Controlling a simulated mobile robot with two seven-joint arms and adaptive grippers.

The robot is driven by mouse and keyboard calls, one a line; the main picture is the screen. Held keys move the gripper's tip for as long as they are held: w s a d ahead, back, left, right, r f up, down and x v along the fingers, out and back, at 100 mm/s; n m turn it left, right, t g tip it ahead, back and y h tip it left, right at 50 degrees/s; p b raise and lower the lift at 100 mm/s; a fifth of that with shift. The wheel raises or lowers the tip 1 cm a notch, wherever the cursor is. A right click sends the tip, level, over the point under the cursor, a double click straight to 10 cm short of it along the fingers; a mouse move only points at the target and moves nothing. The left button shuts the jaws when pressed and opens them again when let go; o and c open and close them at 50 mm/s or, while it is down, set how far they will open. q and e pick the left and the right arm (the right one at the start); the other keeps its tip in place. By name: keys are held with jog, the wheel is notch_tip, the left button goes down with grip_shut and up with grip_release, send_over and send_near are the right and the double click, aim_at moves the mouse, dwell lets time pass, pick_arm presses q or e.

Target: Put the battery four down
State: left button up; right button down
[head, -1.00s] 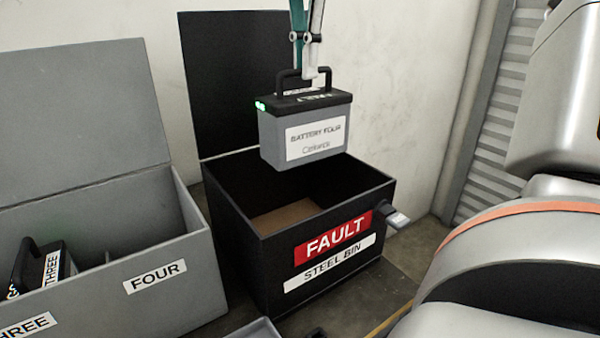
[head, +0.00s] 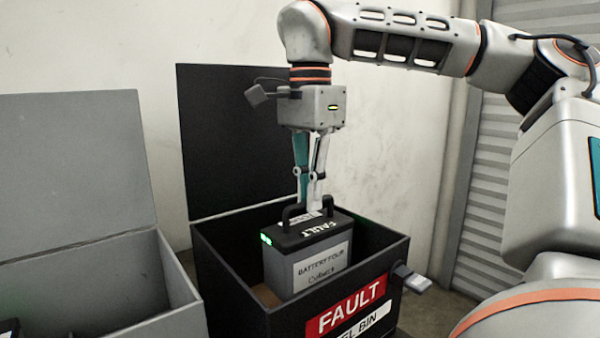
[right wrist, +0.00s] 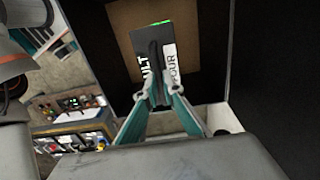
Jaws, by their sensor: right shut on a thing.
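Battery four (head: 308,262) is a grey block with a black top marked FAULT, a black handle, a white label and a green light. It is upright, partly inside the black FAULT steel bin (head: 228,278), with its top near rim level. My right gripper (head: 311,208) is shut on the battery's handle from above. In the right wrist view the battery top (right wrist: 152,62) shows between the fingers (right wrist: 155,95), over the bin's brown floor (right wrist: 124,48). My left gripper is not in view.
The bin's black lid (head: 235,140) stands open behind it. A grey box (head: 165,285) with a raised lid (head: 70,170) stands close on the left. A latch (head: 412,278) sticks out at the bin's right side. A wall is behind.

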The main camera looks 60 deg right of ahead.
aim_at(310, 224)
jog(key=shift+f, duration=0.7)
jog(key=shift+f+b, duration=0.3)
jog(key=shift+f, duration=0.75)
notch_tip(310, 224, down, 3)
jog(key=shift+f+b, duration=0.1)
jog(key=shift+b, duration=0.5)
jog(key=shift+f, duration=0.1)
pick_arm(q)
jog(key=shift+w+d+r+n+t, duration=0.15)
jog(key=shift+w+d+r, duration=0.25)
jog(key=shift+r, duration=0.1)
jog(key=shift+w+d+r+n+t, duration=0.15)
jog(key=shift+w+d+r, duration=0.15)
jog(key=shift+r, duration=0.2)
